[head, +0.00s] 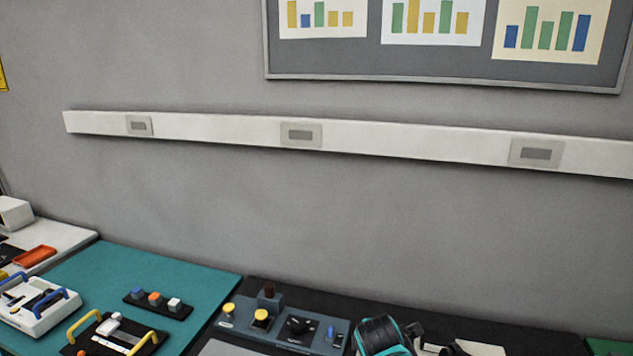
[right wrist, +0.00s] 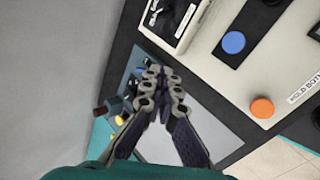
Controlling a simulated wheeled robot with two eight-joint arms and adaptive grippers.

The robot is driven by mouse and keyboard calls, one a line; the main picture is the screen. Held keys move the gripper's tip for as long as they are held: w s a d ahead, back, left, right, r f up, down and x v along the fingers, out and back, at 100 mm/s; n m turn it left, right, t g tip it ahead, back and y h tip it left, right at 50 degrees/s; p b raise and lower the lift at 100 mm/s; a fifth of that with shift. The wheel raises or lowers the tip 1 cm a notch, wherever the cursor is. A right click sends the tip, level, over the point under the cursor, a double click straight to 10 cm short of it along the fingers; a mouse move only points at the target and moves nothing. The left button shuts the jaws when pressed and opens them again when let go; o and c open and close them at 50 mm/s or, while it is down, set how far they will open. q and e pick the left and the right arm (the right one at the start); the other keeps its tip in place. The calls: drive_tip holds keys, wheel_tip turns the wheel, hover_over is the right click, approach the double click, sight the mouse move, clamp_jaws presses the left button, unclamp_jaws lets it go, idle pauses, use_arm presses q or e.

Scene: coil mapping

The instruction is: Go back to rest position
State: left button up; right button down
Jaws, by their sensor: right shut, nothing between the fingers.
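My right gripper (right wrist: 163,78) is shut and empty in the right wrist view, its fingertips together. It points over a dark mat with a pale grey plate (right wrist: 190,105) behind the fingers. A teal and black part of my right arm shows at the bottom edge of the head view, right of centre. My left gripper is not in view.
A blue-grey control box (head: 240,318) with yellow buttons stands on the dark mat. A teal mat (head: 200,270) holds a three-button strip (head: 158,303) and trays with handles. A white panel (right wrist: 210,60) with blue and orange buttons lies near my right gripper. The wall behind has a socket rail (head: 220,128).

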drive_tip(key=s+d+f+m+b, duration=0.1)
drive_tip(key=s+d+f+m, duration=0.1)
drive_tip(key=s+m, duration=0.6)
drive_tip(key=s+d+f+m+y+b, duration=0.1)
drive_tip(key=s+d+f+m, duration=0.1)
drive_tip(key=s+m, duration=0.7)
drive_tip(key=s, duration=0.3)
drive_tip(key=shift+s+d+f+y, duration=0.15)
drive_tip(key=shift+d+f+y, duration=0.1)
drive_tip(key=shift+f+y, duration=0.1)
